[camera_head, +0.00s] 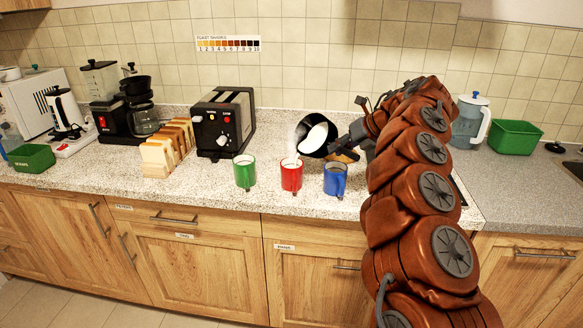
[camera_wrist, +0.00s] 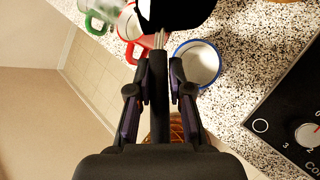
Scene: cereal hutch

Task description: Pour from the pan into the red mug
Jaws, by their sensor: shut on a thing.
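The black pan (camera_head: 306,147) is tilted steeply above and slightly right of the red mug (camera_head: 291,176), with white contents showing inside. A pale wisp shows at its left edge; I cannot tell whether it is steam or liquid. The red mug stands upright on the counter, with something pale at its opening. My gripper (camera_head: 350,138) is shut on the pan's handle. In the wrist view my gripper (camera_wrist: 160,90) has the handle between its fingers, and the pan (camera_wrist: 175,12) partly hides the red mug (camera_wrist: 127,32).
A blue mug (camera_head: 335,181) stands close right of the red one, and a green mug (camera_head: 244,173) to its left. A toaster (camera_head: 225,125) and bread slices (camera_head: 160,155) stand further left. A dark cooktop (camera_wrist: 290,120) lies at right in the wrist view.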

